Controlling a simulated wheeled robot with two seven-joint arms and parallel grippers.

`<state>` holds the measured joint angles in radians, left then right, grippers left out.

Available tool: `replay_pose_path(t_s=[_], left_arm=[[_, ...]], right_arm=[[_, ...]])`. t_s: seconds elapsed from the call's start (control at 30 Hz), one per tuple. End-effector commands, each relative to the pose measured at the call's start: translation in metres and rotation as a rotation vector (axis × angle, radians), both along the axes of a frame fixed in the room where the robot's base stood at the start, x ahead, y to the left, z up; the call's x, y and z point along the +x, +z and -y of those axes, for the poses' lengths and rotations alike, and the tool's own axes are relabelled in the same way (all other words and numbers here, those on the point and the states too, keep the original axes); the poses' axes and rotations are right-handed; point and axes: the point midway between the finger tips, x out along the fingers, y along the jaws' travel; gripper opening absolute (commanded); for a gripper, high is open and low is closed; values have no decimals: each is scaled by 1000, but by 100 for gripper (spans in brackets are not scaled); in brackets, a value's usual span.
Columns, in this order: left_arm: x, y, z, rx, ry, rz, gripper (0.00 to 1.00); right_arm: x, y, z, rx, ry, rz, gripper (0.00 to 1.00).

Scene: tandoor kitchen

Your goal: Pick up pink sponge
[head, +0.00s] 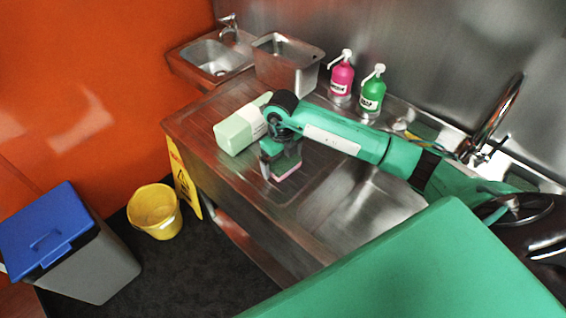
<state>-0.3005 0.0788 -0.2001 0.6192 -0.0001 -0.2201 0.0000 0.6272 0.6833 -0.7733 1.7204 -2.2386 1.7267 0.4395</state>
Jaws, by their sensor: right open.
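The pink sponge (286,174) lies on the steel drainboard (196,124), left of the sink basin. My right arm reaches in from the right over the basin. My right gripper (281,170) points down at the sponge, with its fingers at the sponge. The jaws are open, and the gripper hides part of the sponge. I cannot tell whether the fingers touch it. My left gripper is not in view.
A pale green block-shaped container (240,130) lies just behind my right gripper. A pink bottle (341,77) and a green bottle (372,92) stand at the back, near the curved faucet (497,112). A steel bin (287,64) stands behind the drainboard. A yellow bucket (155,211) is on the floor.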

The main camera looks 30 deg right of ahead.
Motion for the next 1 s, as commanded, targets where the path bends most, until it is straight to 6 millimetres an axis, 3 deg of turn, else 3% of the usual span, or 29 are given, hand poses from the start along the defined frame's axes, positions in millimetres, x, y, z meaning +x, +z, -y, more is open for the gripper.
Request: replay_pose_path(t_s=[0.07,0.2,0.27,0.57,0.73,0.87,1.0], left_arm=[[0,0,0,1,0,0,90],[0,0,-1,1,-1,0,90],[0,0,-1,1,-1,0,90],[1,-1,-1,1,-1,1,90],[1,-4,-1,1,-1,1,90],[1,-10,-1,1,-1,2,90],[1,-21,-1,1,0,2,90]], right_arm=[[0,0,0,0,0,0,100],[0,0,0,0,0,0,72],[0,0,0,0,0,0,65],[0,2,0,-1,-1,0,64],[1,12,0,0,-1,2,64],[1,32,0,0,1,5,64],[2,70,0,0,1,8,64]])
